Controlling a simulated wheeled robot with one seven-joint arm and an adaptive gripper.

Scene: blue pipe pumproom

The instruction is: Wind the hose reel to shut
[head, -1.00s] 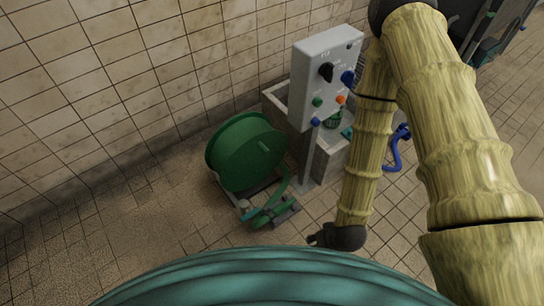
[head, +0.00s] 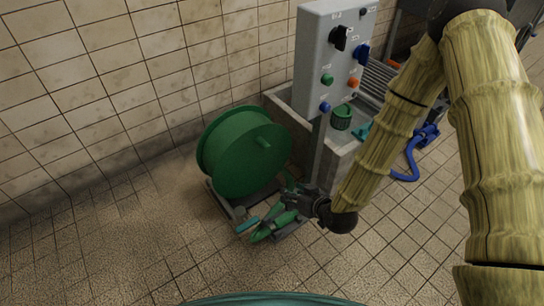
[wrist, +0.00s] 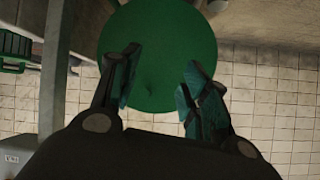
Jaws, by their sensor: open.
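The green hose reel (head: 240,155) stands on a low frame on the floor by the tiled wall. A small green crank handle (head: 264,142) sticks out of its face. My gripper (head: 290,198) is in front of the reel's lower right, pointing toward it. In the wrist view my gripper (wrist: 160,90) is open and empty, its two fingers spread before the round green reel face (wrist: 158,45). The handle looks like a faint bump on the face there. I see no contact between the fingers and the handle.
A grey control box (head: 330,65) on a post (head: 314,150) stands right of the reel, with knobs and buttons. Behind it is a stone trough (head: 345,150). A blue hose (head: 408,165) lies further right. Floor left of the reel is clear.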

